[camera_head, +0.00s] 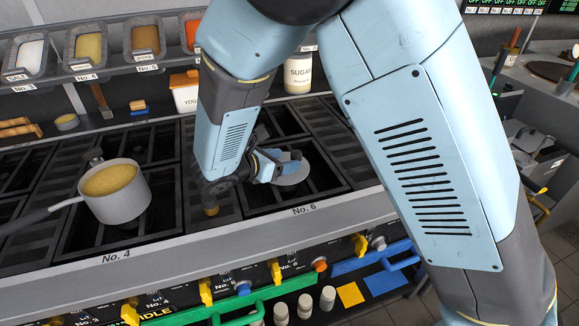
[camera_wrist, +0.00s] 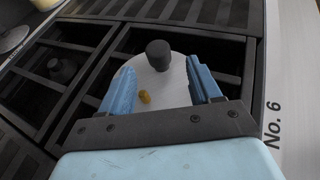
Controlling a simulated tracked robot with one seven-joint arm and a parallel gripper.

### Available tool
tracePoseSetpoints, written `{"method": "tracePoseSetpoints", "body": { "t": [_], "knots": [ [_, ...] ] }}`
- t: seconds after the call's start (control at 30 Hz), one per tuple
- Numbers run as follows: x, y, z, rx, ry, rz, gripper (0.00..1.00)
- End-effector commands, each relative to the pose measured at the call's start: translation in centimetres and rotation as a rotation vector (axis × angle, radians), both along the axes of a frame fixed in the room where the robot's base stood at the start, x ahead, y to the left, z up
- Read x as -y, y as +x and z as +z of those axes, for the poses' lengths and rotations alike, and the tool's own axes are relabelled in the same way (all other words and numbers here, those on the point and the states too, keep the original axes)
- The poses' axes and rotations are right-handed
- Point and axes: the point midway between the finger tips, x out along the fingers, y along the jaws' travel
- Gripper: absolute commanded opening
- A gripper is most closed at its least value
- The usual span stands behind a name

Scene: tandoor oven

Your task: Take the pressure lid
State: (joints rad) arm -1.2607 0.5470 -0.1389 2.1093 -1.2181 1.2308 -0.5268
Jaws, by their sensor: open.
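The pressure lid, a flat pale grey disc (camera_wrist: 172,88), lies over the No. 6 burner grate. It has a black knob (camera_wrist: 158,54) and a small yellow-brown fitting (camera_wrist: 144,97) on top. In the head view the lid (camera_head: 296,174) shows only in part, below and right of my gripper (camera_head: 281,159). In the wrist view my gripper (camera_wrist: 160,66) is open and empty. One blue finger is on each side over the lid, with the knob seen just beyond and between the tips. I cannot tell whether the fingers touch the lid.
A pot of yellow food (camera_head: 116,191) stands on the No. 4 burner, its handle pointing left. A sugar jar (camera_head: 298,74) and a yogurt tub (camera_head: 185,92) stand behind the stove. Ingredient trays (camera_head: 88,50) line the back shelf. Burner knobs (camera_head: 275,271) run along the front.

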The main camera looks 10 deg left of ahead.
Motion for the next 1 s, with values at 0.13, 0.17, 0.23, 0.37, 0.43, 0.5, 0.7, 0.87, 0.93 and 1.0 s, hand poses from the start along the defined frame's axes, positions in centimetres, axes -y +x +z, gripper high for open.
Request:
{"method": "tracePoseSetpoints", "body": {
  "t": [0.13,0.17,0.23,0.37,0.43,0.5,0.7,0.87,0.93,1.0],
  "knots": [
    [0.9,1.6,-0.6,0.0,-0.003,-0.003,0.63],
    [1.1,2.0,-0.8,0.0,-0.003,-0.003,0.63],
    [1.6,2.8,-1.2,-0.001,-0.003,-0.002,0.63],
    [2.1,3.6,-1.6,-0.001,-0.001,-0.001,0.63],
    [2.2,3.7,-1.6,-0.001,-0.001,-0.001,0.63],
    [2.2,3.7,-1.6,0.0,-0.001,-0.002,0.63],
    [2.2,3.7,-1.6,0.0,-0.001,-0.002,0.51],
    [2.2,3.7,-1.6,0.0,-0.001,-0.002,0.35],
    [2.2,3.7,-1.6,0.0,-0.001,-0.002,0.28],
    [2.2,3.7,-1.6,0.0,-0.001,-0.002,0.22]
  ]
}}
